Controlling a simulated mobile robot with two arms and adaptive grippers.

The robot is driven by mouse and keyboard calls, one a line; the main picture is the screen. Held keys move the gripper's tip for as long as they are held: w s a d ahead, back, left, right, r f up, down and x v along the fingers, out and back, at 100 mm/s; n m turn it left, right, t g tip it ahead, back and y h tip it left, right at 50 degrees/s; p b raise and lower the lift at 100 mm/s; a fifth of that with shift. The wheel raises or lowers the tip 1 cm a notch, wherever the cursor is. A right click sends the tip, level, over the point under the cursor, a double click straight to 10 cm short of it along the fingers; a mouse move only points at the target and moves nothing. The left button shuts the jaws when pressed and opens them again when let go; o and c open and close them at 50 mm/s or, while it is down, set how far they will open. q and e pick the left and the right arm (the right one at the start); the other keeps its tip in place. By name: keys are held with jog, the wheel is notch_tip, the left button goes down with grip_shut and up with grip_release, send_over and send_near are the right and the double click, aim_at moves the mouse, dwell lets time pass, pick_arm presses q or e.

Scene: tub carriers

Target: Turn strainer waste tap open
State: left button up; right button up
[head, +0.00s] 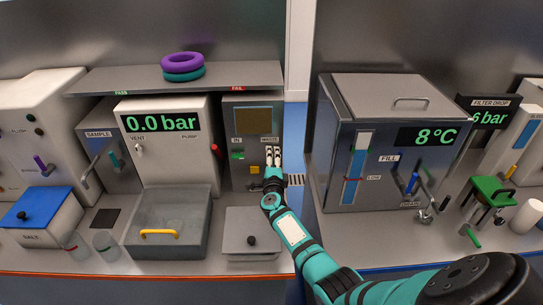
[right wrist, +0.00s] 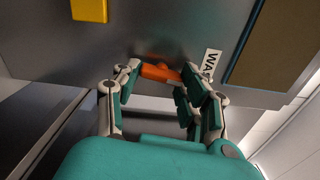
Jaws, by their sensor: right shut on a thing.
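The waste tap has an orange handle (right wrist: 160,72), seen in the right wrist view beside a white label (right wrist: 209,64) of which "WAS" can be read. My right gripper (right wrist: 155,80) is shut on this handle, with a finger on either side of it. In the head view, my right gripper (head: 273,157) is at the front of a grey upright unit (head: 240,108) with "IN" and "WASTE" labels, just below the "WASTE" label, and covers the tap. I cannot tell whether the tap is open. My left gripper is not in view.
A yellow square piece (head: 255,170) and a green piece (head: 237,155) are on the same unit. A lidded grey box (head: 252,240) stands in front of it. A red knob (head: 215,148) is on the cabinet to the left, and a large tank (head: 385,135) stands to the right.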

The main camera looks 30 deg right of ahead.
jog(key=shift+a+n+p, duration=0.1)
jog(key=shift+n+p, duration=0.2)
jog(key=shift+n, duration=0.5)
jog(key=o, duration=1.2)
jog(key=v, duration=1.2)
